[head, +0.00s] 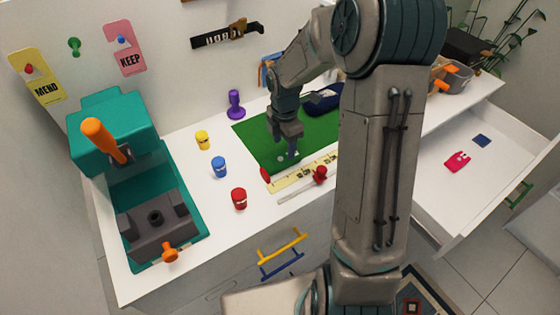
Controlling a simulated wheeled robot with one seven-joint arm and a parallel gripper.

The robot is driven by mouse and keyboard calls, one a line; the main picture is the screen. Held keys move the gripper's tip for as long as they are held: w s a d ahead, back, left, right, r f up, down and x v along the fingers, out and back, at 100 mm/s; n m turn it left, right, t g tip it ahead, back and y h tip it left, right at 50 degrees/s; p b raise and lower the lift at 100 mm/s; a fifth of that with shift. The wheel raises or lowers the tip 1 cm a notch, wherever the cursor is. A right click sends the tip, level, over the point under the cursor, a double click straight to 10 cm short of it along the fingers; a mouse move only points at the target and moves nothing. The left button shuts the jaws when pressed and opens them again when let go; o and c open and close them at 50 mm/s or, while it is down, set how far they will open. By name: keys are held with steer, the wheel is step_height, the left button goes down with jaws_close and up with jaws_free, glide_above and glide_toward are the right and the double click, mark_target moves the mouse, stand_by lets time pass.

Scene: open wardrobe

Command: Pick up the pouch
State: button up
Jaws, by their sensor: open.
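A dark navy, soft-looking item (322,101), which looks like the pouch, lies at the back of the white worktop by the far right corner of the green mat. My arm's upright link partly hides its right side. My gripper (291,155) points down over the green mat (258,140), in front and to the left of the navy item and apart from it. Its jaws are open, and nothing shows between them. Whether the fingertips touch the mat is hard to tell.
A yellow ruler (288,181) and a red figure (320,174) lie near the mat's front edge. Yellow, blue (219,167), red and purple (235,104) pieces stand to the left. A teal press (112,130) fills the left end. An open drawer (500,185) juts out at right.

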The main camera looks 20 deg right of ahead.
mark_target(283, 158)
step_height(283, 158, down, 5)
steer(key=shift+s+a+f+p, duration=0.1)
steer(key=shift+s+p, duration=0.05)
steer(key=shift+p, duration=0.2)
steer(key=c, duration=0.7)
